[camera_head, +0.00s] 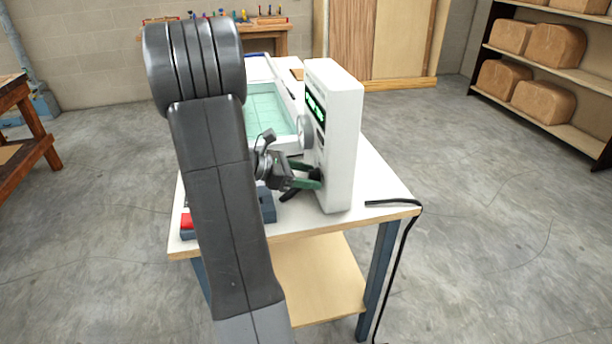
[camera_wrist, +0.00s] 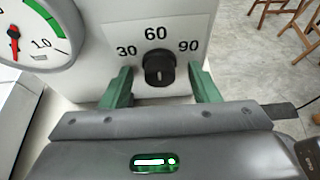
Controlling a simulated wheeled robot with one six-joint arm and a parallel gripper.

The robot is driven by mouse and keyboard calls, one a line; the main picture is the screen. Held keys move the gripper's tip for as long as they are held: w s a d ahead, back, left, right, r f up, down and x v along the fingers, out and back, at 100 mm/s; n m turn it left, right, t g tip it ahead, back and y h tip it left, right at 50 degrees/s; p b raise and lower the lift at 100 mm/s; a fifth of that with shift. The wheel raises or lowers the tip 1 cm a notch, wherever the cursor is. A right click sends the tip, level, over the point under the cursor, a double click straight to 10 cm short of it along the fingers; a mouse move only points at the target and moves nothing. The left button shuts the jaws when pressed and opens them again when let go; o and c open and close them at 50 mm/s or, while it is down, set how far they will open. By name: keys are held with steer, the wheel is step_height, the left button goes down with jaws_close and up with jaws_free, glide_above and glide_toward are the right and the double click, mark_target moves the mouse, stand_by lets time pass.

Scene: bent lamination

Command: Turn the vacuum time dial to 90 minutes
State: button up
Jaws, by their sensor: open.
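The vacuum time dial (camera_wrist: 159,68) is a black knob on the front of the white control box (camera_head: 345,130), with 30, 60 and 90 printed around it. Its light pointer mark faces down toward my gripper in the wrist view, and I cannot tell its exact setting. My gripper (camera_wrist: 162,88) is open, with one green finger on each side of the dial and visible gaps between them. In the head view my gripper (camera_head: 312,176) is at the lower face of the box, and the dial is mostly hidden there.
A round gauge (camera_wrist: 38,32) with a red needle sits left of the dial. A pale green tray-like bed (camera_head: 262,110) lies behind my arm on the white table (camera_head: 385,190). A blue box with a red part (camera_head: 187,221) stands near the table's left edge. A black cable (camera_head: 400,203) hangs over the right edge.

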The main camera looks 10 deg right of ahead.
steer(key=c, duration=1)
steer(key=shift+o, duration=0.2)
steer(key=shift+f+m+b, duration=0.15)
steer(key=shift+m+b, duration=0.15)
steer(key=shift+b, duration=0.35)
steer(key=shift+f+m+t+b, duration=0.15)
steer(key=shift+m+t+b, duration=0.3)
steer(key=shift+b, duration=0.55)
steer(key=m+t+b, duration=0.1)
steer(key=b, duration=0.2)
steer(key=m+t+b, duration=0.1)
steer(key=m+b, duration=0.1)
steer(key=b, duration=0.2)
steer(key=shift+s+f, duration=0.15)
steer(key=shift+f, duration=0.05)
steer(key=m+t+b, duration=0.2)
steer(key=b, duration=0.5)
steer(key=shift+m+h, duration=0.25)
steer(key=shift+h, duration=0.15)
steer(key=m+b, duration=0.1)
steer(key=b, duration=0.2)
steer(key=shift+r, duration=0.2)
steer(key=shift+r+m+t, duration=0.15)
steer(key=shift+m+t, duration=0.15)
steer(key=shift+t, duration=0.05)
